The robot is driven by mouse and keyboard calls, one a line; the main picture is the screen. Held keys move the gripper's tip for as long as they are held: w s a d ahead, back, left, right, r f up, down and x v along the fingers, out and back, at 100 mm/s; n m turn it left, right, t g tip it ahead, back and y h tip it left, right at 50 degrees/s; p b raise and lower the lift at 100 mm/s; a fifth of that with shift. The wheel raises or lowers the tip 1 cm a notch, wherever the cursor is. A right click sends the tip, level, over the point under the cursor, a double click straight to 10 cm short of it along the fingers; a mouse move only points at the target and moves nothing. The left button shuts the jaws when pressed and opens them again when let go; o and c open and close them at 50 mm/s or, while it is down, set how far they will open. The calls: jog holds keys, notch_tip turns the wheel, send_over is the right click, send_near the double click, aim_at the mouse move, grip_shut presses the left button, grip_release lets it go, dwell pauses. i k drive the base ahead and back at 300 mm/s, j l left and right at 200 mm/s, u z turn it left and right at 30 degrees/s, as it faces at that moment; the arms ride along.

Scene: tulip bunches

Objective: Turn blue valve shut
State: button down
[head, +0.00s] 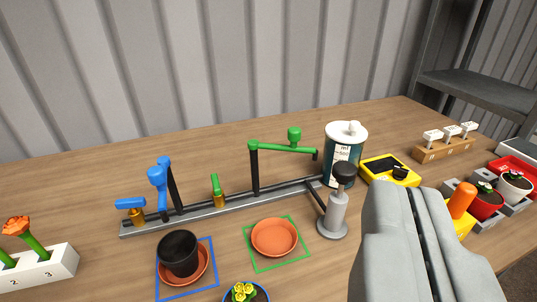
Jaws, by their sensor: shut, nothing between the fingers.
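The blue valve (130,204) is a small blue lever on a brass body at the left end of a grey rail (222,209). Its lever lies level and points left-right in the picture. A blue spout (158,176) on a black pipe stands just right of it. The green valve (217,186) sits farther right on the rail, its lever pointing up in the picture. My gripper (411,190) is large and grey at the lower right, with its fingers shut and empty. It is well to the right of the blue valve and apart from it.
A black pot (178,252) in a saucer stands on a blue-outlined square before the blue spout. An empty saucer (275,237) lies on a green-outlined square.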

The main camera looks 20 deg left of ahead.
aim_at(133, 203)
jog(key=k+l+u, duration=0.15)
jog(key=u, duration=0.25)
jog(key=k+l+u, duration=0.15)
jog(key=u, duration=0.25)
jog(key=k+l+u, duration=0.1)
jog(key=u, duration=0.3)
jog(key=i+l, duration=0.4)
jog(key=l, duration=0.25)
jog(key=i+l, duration=0.15)
jog(key=l, duration=0.15)
jog(key=i+u, duration=0.05)
